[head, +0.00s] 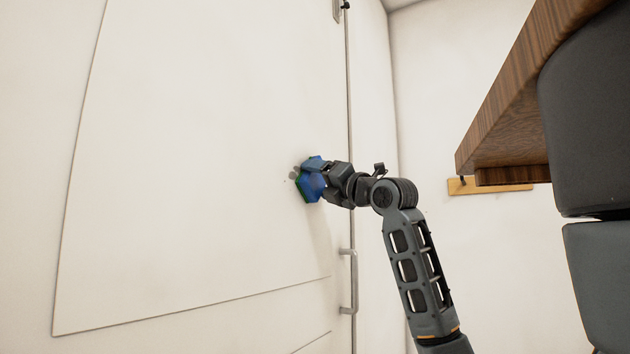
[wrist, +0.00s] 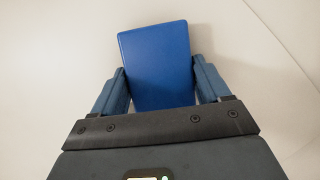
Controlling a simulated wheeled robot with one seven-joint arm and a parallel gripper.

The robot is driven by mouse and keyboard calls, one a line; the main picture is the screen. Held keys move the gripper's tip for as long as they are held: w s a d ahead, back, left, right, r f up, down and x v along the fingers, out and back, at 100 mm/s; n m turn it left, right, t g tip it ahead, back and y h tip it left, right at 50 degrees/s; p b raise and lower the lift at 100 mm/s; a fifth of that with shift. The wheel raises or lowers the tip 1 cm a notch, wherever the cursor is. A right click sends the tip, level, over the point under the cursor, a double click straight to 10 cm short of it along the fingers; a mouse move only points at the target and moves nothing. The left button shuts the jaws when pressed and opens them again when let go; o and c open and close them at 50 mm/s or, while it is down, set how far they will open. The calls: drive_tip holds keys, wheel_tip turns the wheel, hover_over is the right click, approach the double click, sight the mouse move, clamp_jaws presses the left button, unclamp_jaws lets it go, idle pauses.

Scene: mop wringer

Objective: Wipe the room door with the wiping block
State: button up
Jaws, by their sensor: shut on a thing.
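The room door (head: 190,150) is a white panel that fills the left and middle of the head view. The wiping block (head: 313,187) is blue with a green edge on the side facing the door. My gripper (head: 325,182) is shut on it and holds it at the door's right part, above the handle. The block appears to be against the door, but I cannot tell for sure whether it touches. A few dark smudges (head: 294,174) show just left of the block. In the wrist view the blue block (wrist: 155,62) sits between the two fingers.
A metal handle (head: 349,282) is below the gripper near the door's right edge. A wooden shelf or tabletop (head: 530,85) juts in at the upper right. A wooden strip (head: 492,187) is on the far wall. The door surface left of the block is unobstructed.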

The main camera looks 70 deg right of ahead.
sight(281, 169)
drive_tip(key=shift+w+a+b, duration=0.15)
drive_tip(key=shift+w+a, duration=0.15)
drive_tip(key=shift+a, duration=0.9)
drive_tip(key=shift+w+a+b, duration=0.2)
drive_tip(key=shift+w+a, duration=0.05)
drive_tip(key=shift+a, duration=0.9)
drive_tip(key=shift+w+a+b, duration=0.15)
drive_tip(key=shift+w+a, duration=0.15)
drive_tip(key=shift+a, duration=0.9)
drive_tip(key=shift+w+a, duration=0.3)
drive_tip(key=shift+a, duration=0.55)
drive_tip(key=shift+w+a, duration=0.25)
drive_tip(key=shift+a, duration=0.55)
drive_tip(key=s+a, duration=0.1)
drive_tip(key=s, duration=0.5)
drive_tip(key=shift+a, duration=0.15)
drive_tip(key=shift+s, duration=0.1)
